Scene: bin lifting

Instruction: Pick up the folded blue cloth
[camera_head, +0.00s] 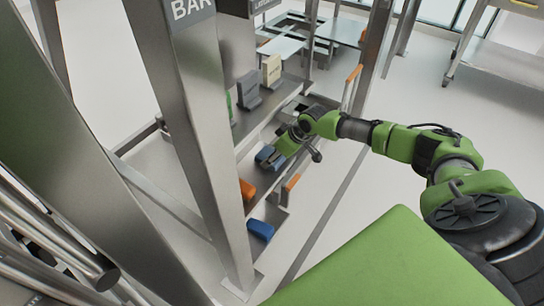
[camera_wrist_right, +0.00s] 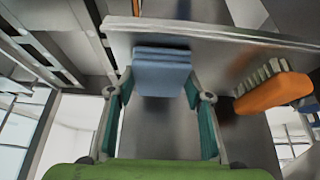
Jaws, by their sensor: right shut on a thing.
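A folded blue cloth (camera_head: 266,156) is at the end of my right gripper (camera_head: 277,153), over the lower part of the metal shelf unit. In the right wrist view the cloth (camera_wrist_right: 161,75) shows as a neat layered block at the tips of my right gripper (camera_wrist_right: 159,88). One finger is on each side of the cloth, and the gripper is shut on it. Whether the cloth still rests on the shelf is hard to tell. My left gripper is in no view.
A metal shelf post (camera_head: 201,130) stands in the foreground. An orange item (camera_head: 247,189) and another blue item (camera_head: 261,229) lie on the shelves nearby. The orange item (camera_wrist_right: 275,92) is right of the gripper in the wrist view. Open floor (camera_head: 365,195) lies right of the shelves.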

